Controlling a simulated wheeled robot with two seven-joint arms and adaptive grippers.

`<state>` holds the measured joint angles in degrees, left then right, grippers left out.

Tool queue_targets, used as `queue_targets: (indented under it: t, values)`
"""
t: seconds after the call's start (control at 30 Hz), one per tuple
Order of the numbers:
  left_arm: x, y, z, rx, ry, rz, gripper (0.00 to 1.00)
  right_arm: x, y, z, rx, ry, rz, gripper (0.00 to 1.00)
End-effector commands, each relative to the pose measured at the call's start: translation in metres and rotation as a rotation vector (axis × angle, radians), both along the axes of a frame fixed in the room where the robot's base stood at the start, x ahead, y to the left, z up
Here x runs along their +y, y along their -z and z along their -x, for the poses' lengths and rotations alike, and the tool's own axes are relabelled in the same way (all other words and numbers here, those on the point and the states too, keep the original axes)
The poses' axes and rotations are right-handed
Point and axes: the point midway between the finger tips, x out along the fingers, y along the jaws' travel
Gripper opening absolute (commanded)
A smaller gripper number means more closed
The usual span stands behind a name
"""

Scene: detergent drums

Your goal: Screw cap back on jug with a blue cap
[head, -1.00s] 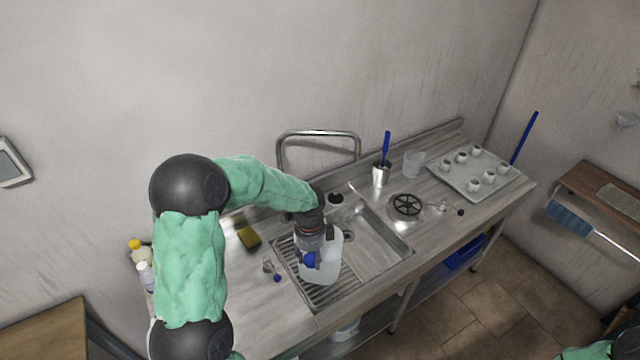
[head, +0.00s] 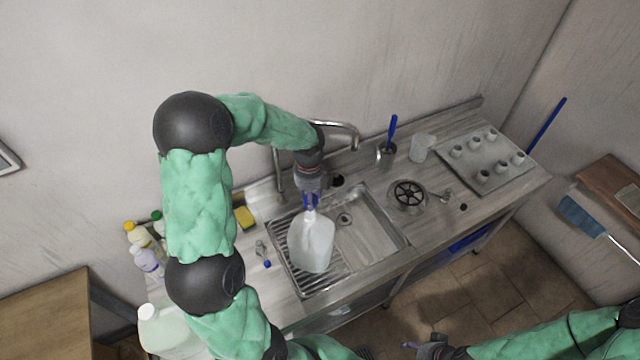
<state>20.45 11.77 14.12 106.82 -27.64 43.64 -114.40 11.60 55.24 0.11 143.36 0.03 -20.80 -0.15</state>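A translucent white jug (head: 312,244) stands upright on the ribbed drainboard at the left side of the sink. My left gripper (head: 310,203) points down just above the jug's neck, with blue (head: 315,199) showing at its fingertips. I cannot tell whether this blue is a cap or part of the fingers, or whether it touches the neck. A small blue item (head: 267,264) lies on the counter left of the drainboard. My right gripper (head: 430,348) is low at the bottom edge, away from the counter, its finger opening unclear.
The sink basin (head: 368,232) is right of the jug, with a curved faucet (head: 340,127) behind. A yellow sponge (head: 245,217) and several bottles (head: 147,257) are to the left. A cup with a blue-handled tool (head: 386,152) and a tray (head: 485,162) stand right.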

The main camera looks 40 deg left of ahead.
Motion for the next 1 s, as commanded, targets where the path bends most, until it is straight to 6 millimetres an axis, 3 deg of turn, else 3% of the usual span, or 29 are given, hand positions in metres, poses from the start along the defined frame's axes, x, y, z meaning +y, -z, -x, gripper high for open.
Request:
queue_targets:
  t: [0.27, 0.6, 1.0]
  values:
    - [0.000, 0.011, 0.000, 0.000, 0.000, 0.000, 0.34, 0.000, 0.009, 0.002, 0.003, -0.001, -0.001, 0.58]
    - [0.000, 0.038, 0.001, 0.000, 0.000, 0.000, 0.34, 0.000, 0.033, 0.001, 0.002, -0.001, 0.000, 0.58]
    - [0.000, 0.050, 0.000, 0.000, 0.000, 0.000, 0.33, 0.000, 0.037, 0.001, 0.002, -0.001, 0.000, 0.58]
